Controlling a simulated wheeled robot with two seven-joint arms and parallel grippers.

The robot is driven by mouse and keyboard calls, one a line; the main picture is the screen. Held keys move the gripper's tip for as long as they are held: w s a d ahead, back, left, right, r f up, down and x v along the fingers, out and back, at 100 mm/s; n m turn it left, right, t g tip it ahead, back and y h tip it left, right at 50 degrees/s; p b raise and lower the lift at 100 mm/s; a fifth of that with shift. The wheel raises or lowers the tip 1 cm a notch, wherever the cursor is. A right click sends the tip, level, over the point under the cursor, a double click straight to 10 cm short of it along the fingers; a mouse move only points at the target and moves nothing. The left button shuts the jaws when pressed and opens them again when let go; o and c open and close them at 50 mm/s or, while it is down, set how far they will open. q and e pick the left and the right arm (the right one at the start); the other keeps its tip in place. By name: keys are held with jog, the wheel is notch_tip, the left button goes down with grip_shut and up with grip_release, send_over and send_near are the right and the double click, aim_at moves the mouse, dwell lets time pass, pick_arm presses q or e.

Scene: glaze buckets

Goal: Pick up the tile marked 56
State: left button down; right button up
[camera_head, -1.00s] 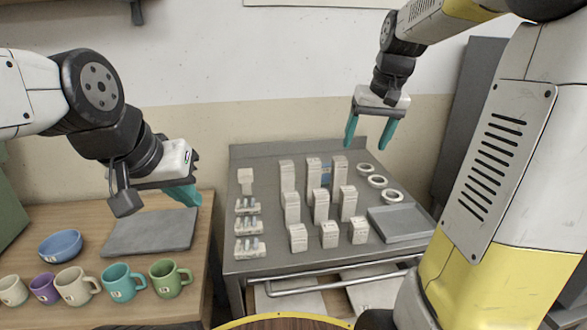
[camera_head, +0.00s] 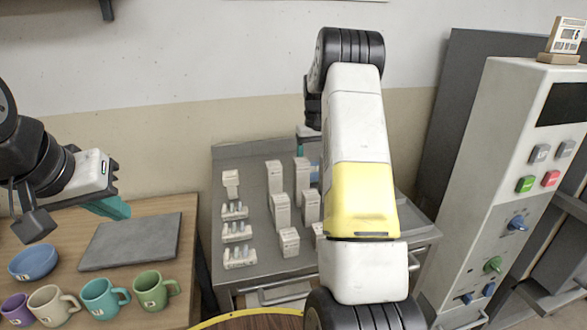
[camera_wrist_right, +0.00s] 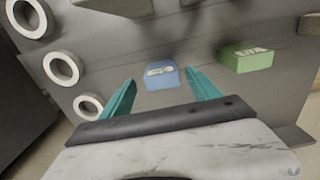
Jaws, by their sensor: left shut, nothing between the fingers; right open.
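In the right wrist view a blue tile (camera_wrist_right: 160,75) with a white label lies on the grey metal surface. A green block-like piece (camera_wrist_right: 247,58) with a pale label lies to its right. I cannot read the mark on either. My right gripper (camera_wrist_right: 160,81) is open, its teal fingers apart, with the blue tile seen between the fingertips but not gripped. In the head view, my right arm hides most of that gripper; a bit of blue (camera_head: 315,172) shows beside the arm. My left gripper (camera_head: 112,208) is shut and empty above the wooden table.
The metal table (camera_head: 262,268) holds several white boxes (camera_head: 289,242) and small racks (camera_head: 236,232). White rings (camera_wrist_right: 62,69) lie left in the wrist view. The wooden table holds mugs (camera_head: 155,291), a blue bowl (camera_head: 34,262) and a grey slab (camera_head: 130,241). A control cabinet (camera_head: 500,150) stands right.

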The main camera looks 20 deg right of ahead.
aim_at(312, 172)
notch_tip(312, 172, down, 4)
jog(key=shift+a+f, duration=0.15)
jog(key=shift+f, duration=0.05)
jog(key=shift+c, duration=0.2)
grip_shut()
